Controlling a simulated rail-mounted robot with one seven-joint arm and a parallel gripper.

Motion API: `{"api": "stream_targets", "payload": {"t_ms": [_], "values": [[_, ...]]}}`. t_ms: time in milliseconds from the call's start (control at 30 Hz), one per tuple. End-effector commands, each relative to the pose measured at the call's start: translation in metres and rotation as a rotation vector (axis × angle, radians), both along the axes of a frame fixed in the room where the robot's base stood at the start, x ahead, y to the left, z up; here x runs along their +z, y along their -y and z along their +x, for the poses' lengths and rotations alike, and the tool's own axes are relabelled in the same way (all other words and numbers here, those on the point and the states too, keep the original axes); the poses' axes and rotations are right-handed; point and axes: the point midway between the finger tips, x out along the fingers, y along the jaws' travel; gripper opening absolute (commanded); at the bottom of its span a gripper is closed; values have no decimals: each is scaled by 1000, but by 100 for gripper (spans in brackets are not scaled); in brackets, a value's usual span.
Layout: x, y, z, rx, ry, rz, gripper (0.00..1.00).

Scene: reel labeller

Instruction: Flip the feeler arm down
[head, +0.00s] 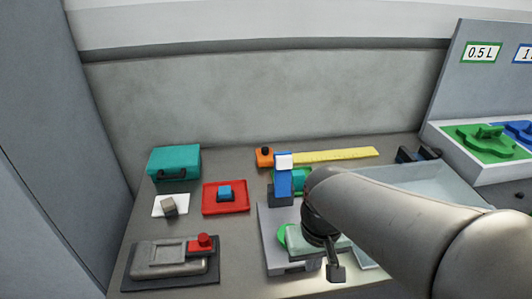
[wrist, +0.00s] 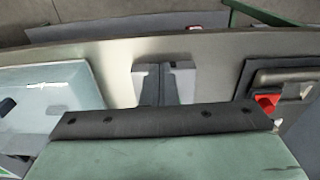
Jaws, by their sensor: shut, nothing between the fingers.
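The labeller's grey base (head: 272,245) stands at the front middle of the table in the head view. A green round part (head: 283,236) shows on it, partly hidden by my arm. A blue upright piece with a white top (head: 284,180) stands at the back of the base; I cannot tell for sure whether it is the feeler arm. My gripper (head: 335,272) points down over the front right of the base, shut and empty. Its fingers (wrist: 164,84) also show in the wrist view. My arm hides the right part of the labeller, and I see no contact.
A device with a red knob (head: 204,242) lies front left. A red tray (head: 225,209) holds a blue block; a teal case (head: 174,162) stands behind. A yellow strip (head: 335,155) lies at the back. A clear tray (head: 425,178) is right of my arm. Bare table shows between these.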

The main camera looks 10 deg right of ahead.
Motion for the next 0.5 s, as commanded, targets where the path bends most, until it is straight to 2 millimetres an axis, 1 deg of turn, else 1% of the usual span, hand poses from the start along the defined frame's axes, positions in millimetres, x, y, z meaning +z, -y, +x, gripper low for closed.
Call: {"api": "stream_targets", "payload": {"t_ms": [33,67,100,167,200,267,300,367,400,467,500], "values": [[9,0,19,1,6,-4,0],[16,-1,31,3,7,-7,0],[26,-1,49,4,13,-10,0],[41,-2,79,6,19,-15,0],[51,-2,99,8,23,-19,0],[64,-4,130,11,30,-23,0],[73,-4,150,12,35,-25,0],[84,-5,179,12,42,-26,0],[92,-6,199,13,48,-26,0],[101,-7,227,11,56,-24,0],[107,-6,245,9,62,-23,0]]}}
